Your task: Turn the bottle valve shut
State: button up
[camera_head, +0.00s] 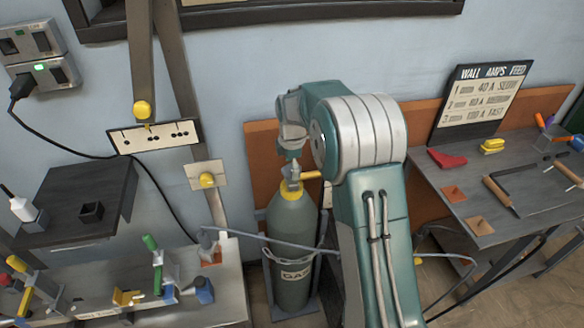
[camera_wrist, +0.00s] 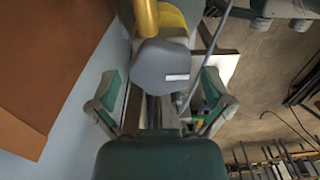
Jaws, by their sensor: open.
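The grey-green gas bottle (camera_head: 292,250) stands upright by the wall, with a yellow collar and a valve (camera_head: 291,182) on top. In the wrist view a grey knob-like part (camera_wrist: 160,68) with a white mark shows beside a yellow part (camera_wrist: 145,18). My gripper (camera_head: 289,148) is just above the valve in the head view, partly hidden by my arm. In the wrist view its two fingers (camera_wrist: 161,92) are spread wide, one on each side of the grey part, with visible gaps. Contact at the valve cannot be made out.
A chain and rack (camera_head: 320,270) surround the bottle. An orange-brown panel (camera_head: 262,150) is close behind it. A tool bench (camera_head: 465,200) stands at right and a bench with clamps (camera_head: 205,312) at lower left. A hose runs across near the bottle.

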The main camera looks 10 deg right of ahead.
jog(key=shift+a+f, duration=0.1)
jog(key=shift+a, duration=0.05)
jog(key=c, duration=0.9)
